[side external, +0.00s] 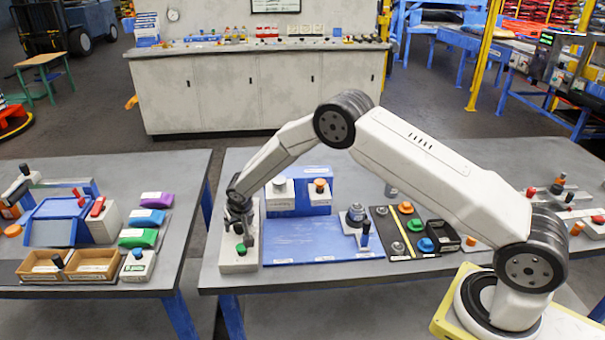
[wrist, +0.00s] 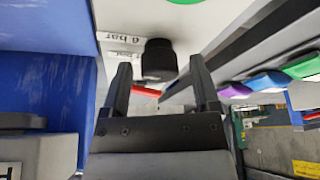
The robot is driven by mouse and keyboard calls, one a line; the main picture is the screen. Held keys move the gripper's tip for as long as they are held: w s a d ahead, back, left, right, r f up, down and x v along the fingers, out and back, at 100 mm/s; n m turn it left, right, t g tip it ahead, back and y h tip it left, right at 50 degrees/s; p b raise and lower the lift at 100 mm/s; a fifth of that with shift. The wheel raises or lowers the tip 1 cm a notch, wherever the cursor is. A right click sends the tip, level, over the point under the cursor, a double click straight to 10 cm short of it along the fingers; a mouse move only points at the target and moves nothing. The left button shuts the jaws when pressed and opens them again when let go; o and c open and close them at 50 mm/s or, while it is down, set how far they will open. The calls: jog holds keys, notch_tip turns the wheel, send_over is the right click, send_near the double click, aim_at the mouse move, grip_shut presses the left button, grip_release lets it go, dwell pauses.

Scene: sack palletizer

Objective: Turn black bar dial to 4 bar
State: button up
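The black bar dial (wrist: 159,62) is a short dark knob on a pale panel (wrist: 140,15) in the wrist view. A label reading "6 bar" (wrist: 120,39), turned over in this view, lies beside it. My gripper (wrist: 161,66) is open, with one finger on each side of the dial and a visible gap to both. I cannot tell how deep the fingers reach along it. In the side external view my gripper (side external: 242,228) points down over the pale panel (side external: 239,263) and hides the dial there. A green knob (side external: 241,247) shows at the panel's front.
A blue tray (side external: 320,243) and blue block (side external: 313,190) stand right of the panel. Across a gap, the left table (side external: 85,292) holds wooden bins and coloured blocks. A red piece (wrist: 146,91) shows past the dial.

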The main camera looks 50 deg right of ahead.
grip_shut()
jog(key=shift+n, duration=0.6)
jog(key=shift+d+n+y, duration=0.15)
jog(key=shift+n+y, duration=0.85)
jog(key=shift+n, duration=0.9)
jog(key=shift+n+y, duration=0.7)
jog(key=shift+n, duration=1.3)
jog(key=shift+r+n, duration=0.1)
jog(key=shift+n, duration=0.4)
jog(key=shift+o, duration=1)
grip_release()
